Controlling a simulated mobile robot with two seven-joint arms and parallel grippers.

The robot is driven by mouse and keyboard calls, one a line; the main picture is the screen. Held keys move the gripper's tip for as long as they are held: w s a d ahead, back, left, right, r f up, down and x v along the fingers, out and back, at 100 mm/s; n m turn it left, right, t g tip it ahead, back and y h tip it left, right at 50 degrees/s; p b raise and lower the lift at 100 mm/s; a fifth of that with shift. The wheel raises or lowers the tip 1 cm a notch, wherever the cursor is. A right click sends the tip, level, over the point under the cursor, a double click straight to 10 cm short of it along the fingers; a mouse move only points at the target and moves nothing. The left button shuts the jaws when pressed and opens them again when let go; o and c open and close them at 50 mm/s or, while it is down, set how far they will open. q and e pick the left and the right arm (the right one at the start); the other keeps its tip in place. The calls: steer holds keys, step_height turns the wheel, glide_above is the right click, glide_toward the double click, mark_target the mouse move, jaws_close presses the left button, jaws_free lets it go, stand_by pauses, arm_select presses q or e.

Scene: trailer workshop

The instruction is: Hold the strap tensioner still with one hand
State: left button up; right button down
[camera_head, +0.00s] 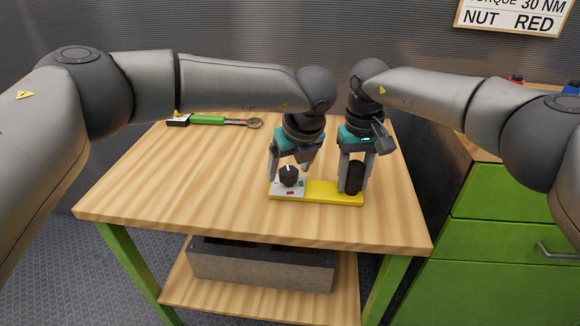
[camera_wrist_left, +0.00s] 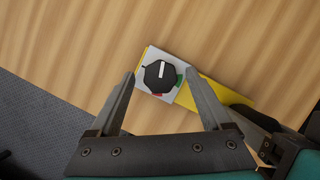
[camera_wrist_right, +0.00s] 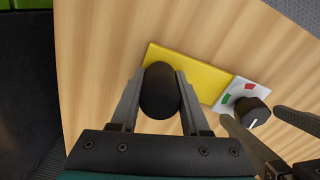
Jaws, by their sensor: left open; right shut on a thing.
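The strap tensioner is a yellow bar (camera_head: 325,191) lying on the table. Its left end has a white plate (camera_head: 281,189) with red and green marks and a black knob (camera_head: 288,176) with a white line. A black upright grip (camera_wrist_right: 160,92) stands on its right end. My right gripper (camera_head: 354,176) is shut on this grip, one finger on each side. My left gripper (camera_head: 290,172) is open, its fingers apart around the knob. In the left wrist view the knob (camera_wrist_left: 159,75) sits between and beyond the fingertips, with no contact visible.
A green-handled tool (camera_head: 208,120) lies at the back left of the wooden table (camera_head: 160,190). A grey box (camera_head: 262,267) sits on the shelf below. Green drawers (camera_head: 510,222) stand at the right. The table's left and front are clear.

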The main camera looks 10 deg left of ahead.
arm_select(q)
jaws_close()
stand_by(0.7)
